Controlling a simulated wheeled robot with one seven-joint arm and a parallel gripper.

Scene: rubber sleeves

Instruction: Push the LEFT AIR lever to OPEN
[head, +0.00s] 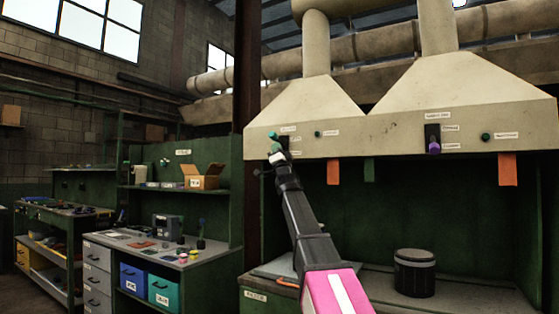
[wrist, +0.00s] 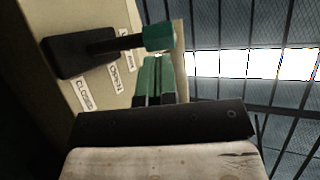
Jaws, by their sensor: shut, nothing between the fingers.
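The LEFT AIR lever has a green knob (head: 272,135) on the left end of the hood front. In the wrist view its green knob (wrist: 158,37) sits on a dark stem from a black plate (wrist: 70,57). OPEN (wrist: 116,76) and CLOSED (wrist: 84,95) labels lie beside the plate. In the head view the knob appears high, about level with the upper label. My gripper (head: 276,149) is shut and empty, just below the knob. Its green fingertips (wrist: 153,62) also show in the wrist view, very close to the knob; I cannot tell whether they touch.
A second lever with a purple knob (head: 434,147) is farther right on the hood (head: 385,133). Small green knobs and hanging orange and green tags are along the hood front. A dark canister (head: 415,272) stands on the bench below. A cluttered workbench is at left.

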